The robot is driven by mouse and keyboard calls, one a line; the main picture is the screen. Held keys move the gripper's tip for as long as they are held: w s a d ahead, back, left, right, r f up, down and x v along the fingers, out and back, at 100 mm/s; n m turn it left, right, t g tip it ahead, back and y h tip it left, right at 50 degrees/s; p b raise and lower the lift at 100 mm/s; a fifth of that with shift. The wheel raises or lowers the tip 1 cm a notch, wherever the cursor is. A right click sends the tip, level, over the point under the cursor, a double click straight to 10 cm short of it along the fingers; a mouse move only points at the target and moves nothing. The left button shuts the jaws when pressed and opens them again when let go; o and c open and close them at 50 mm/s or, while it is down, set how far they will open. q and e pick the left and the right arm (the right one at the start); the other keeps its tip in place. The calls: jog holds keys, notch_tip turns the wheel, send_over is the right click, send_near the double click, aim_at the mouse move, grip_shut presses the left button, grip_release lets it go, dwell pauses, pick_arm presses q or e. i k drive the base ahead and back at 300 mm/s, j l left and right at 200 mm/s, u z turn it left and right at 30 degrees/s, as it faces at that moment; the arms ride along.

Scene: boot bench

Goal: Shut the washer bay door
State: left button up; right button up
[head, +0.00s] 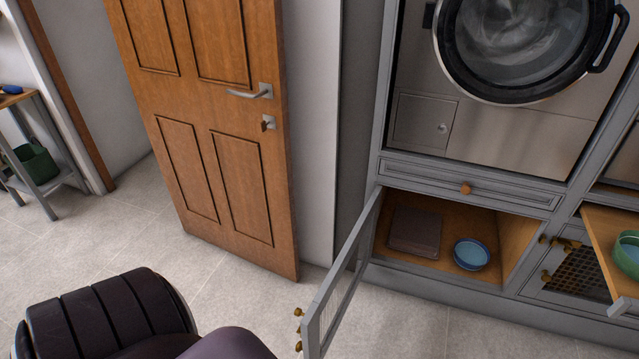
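A grey-framed door (340,277) of the low bay under the washer stands open. It swings out toward me from the bay's left side, and its free edge is at the bottom of the head view. Brass fittings (298,313) sit near that free edge. The open bay (435,262) has a wooden floor and holds a folded brown-grey mat or cloth (414,231) and a blue bowl (471,254). The washer (500,128) stands above with its round glass door (520,45) shown. Neither of my grippers is in view.
A brown panelled door (215,150) stands ajar left of the cabinet. A wooden shelf or drawer (612,250) with a green bowl (628,255) juts out at right, above a mesh-front door (578,270). Tiled floor (400,320) is clear before the bay.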

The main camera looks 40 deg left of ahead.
aim_at(310, 346)
jog(key=j+z, duration=0.1)
jog(key=j, duration=1.1)
jog(key=j+z, duration=0.1)
jog(key=j, duration=1.1)
jog(key=k, duration=0.05)
